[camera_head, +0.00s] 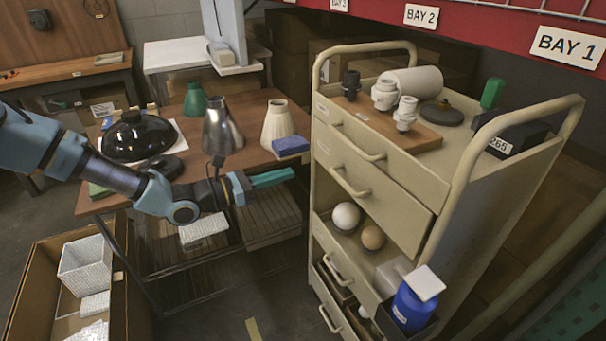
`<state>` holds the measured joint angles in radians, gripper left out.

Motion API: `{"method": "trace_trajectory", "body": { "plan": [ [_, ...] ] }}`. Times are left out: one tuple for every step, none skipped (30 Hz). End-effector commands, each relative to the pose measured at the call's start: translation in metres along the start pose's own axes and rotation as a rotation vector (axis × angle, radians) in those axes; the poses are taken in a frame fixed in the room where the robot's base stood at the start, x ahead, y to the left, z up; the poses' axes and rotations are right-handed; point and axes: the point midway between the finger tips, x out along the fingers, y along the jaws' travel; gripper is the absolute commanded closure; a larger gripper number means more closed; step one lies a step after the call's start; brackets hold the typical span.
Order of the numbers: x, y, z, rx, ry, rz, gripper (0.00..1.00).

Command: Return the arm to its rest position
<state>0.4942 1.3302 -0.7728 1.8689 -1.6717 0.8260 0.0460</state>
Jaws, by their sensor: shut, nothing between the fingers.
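My arm reaches in from the left edge, in front of the wooden table (88,208). My gripper (290,174) has green fingers and points right, near the table's front right corner. The fingers are shut together with nothing between them. The gripper appears just below a blue block (290,146) in the picture; I see no contact between them. The arm hides part of the table's front edge.
A cream drawer cart (375,195) stands close to the right of my gripper. The table holds a black dome (138,137), a metal shade (221,128), a cream shade (278,124) and a green shade (195,100). An open cardboard box (38,275) stands lower left. Floor is clear at bottom centre.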

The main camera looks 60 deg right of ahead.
Motion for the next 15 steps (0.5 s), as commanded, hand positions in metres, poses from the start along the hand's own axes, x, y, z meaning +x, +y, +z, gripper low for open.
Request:
{"method": "trace_trajectory", "body": {
  "plan": [
    [-0.007,0.001,-0.002,0.000,0.000,0.002,1.00],
    [-0.010,0.001,-0.001,0.000,0.000,0.002,1.00],
    [-0.013,0.001,-0.001,0.000,0.000,0.001,1.00],
    [-0.015,0.000,-0.001,0.000,0.000,0.001,1.00],
    [-0.017,0.000,-0.001,0.000,0.001,0.001,1.00],
    [-0.018,0.000,-0.001,0.000,0.001,0.000,1.00],
    [-0.019,0.000,-0.001,0.000,0.001,0.000,1.00],
    [-0.020,0.000,0.000,0.000,0.001,0.000,1.00],
    [-0.020,0.000,0.000,0.000,0.001,0.000,1.00],
    [-0.020,0.000,0.000,0.000,0.001,-0.001,1.00],
    [-0.020,0.000,0.000,-0.001,0.001,0.000,1.00],
    [-0.020,0.000,0.000,-0.001,0.001,0.000,1.00],
    [-0.020,0.000,0.000,0.000,0.001,0.000,1.00],
    [-0.020,0.000,0.000,0.001,0.002,-0.001,1.00],
    [-0.022,-0.001,0.000,0.007,0.007,-0.004,1.00]
  ]
}}
